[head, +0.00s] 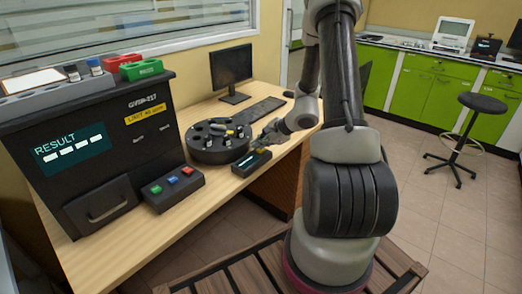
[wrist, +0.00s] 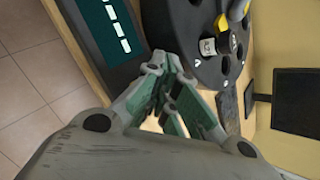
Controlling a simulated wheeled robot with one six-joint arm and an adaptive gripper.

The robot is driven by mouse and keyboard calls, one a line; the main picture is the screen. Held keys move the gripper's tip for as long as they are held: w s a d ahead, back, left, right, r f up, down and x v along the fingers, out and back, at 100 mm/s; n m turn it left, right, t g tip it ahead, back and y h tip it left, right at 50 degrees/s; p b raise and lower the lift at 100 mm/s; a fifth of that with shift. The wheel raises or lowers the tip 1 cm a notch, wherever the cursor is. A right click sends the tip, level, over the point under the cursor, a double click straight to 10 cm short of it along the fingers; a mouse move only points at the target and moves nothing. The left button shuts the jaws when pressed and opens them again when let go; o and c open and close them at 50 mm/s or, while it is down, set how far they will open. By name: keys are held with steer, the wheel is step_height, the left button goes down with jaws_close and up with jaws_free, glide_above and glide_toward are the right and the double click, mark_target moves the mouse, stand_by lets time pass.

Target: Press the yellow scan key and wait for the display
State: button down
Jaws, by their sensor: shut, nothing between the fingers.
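The small black reader (head: 251,164) lies near the front edge of the wooden desk, its teal display showing pale dashes. In the wrist view the reader's display (wrist: 108,28) is at upper left, also with dashes. My gripper (head: 262,142) is low over the desk, between the reader and the round black carousel (head: 208,154). In the wrist view my gripper (wrist: 168,78) has its fingers together and empty, with the tips beside the reader's end and the carousel's rim. I cannot make out the yellow scan key on the reader; the fingers may hide it. Contact cannot be told.
The carousel holds vials and a yellow piece (wrist: 224,22). A black analyser (head: 100,150) with a RESULT display of dashes stands at left. Before it is a box (head: 160,202) with green, blue and red buttons. A monitor (head: 231,68) and keyboard (head: 258,108) stand behind.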

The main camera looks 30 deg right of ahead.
mark_target(260, 150)
steer(key=shift+f, duration=0.35)
steer(key=shift+r, duration=0.1)
stand_by(0.4)
steer(key=shift+r, duration=0.85)
steer(key=shift+r, duration=2.5)
